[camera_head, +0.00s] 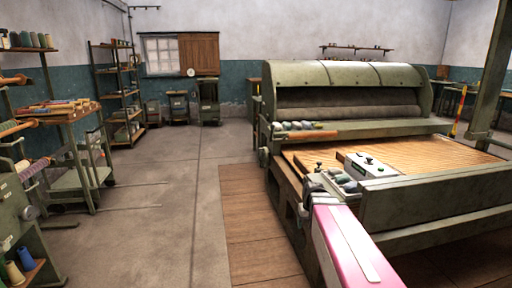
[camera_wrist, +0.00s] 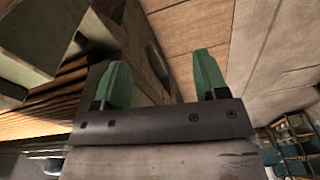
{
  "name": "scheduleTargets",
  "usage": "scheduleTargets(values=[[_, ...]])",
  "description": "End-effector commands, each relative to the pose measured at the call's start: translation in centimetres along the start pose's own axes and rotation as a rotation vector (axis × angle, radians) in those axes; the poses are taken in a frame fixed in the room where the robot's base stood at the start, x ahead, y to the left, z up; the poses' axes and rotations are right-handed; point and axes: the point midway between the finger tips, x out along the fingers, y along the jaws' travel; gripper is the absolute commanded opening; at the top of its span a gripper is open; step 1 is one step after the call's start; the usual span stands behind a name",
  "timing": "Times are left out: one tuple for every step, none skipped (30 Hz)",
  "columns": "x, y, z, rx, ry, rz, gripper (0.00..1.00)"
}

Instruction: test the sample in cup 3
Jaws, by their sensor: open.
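My gripper (camera_wrist: 162,82) shows in the wrist view with two green fingers spread wide apart and nothing between them. I cannot make out a cup marked 3 in either view. No gripper fingers can be made out in the head view.
The machine's slatted wooden bed (camera_head: 425,150) spans the right. Wooden floor boards (camera_head: 250,225) run along its left side, with clear grey floor (camera_head: 150,215) beyond. Shelves (camera_head: 118,95) and a loaded rack (camera_head: 65,115) stand at the left. A wooden roller (camera_head: 310,135) lies across the machine's front.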

Motion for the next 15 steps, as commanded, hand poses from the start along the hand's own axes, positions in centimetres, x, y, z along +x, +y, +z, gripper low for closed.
scheduleTargets(values=[[1.1,-0.9,2.6,0.003,-0.021,0.005,0.67],[1.7,-1.3,3.7,0.008,-0.031,0.008,0.67],[2.4,-1.7,5.0,0.012,-0.043,0.012,0.67],[2.9,-2.0,5.9,0.017,-0.052,0.014,0.67],[3.2,-2.3,6.7,0.020,-0.059,0.017,0.67],[3.8,-2.6,7.7,0.023,-0.069,0.020,0.67],[4.1,-2.8,8.3,0.026,-0.075,0.022,0.67],[4.3,-3.0,8.8,0.028,-0.080,0.025,0.67],[4.6,-3.1,9.4,0.031,-0.085,0.027,0.67],[4.8,-3.2,9.8,0.032,-0.089,0.029,0.67],[4.9,-3.3,10.1,0.033,-0.091,0.030,0.67],[5.1,-3.4,10.3,0.035,-0.093,0.032,0.67],[5.1,-3.4,10.4,0.036,-0.094,0.032,0.67],[5.2,-3.5,10.5,0.036,-0.095,0.033,0.67],[5.2,-3.5,10.5,0.037,-0.095,0.033,0.67]])
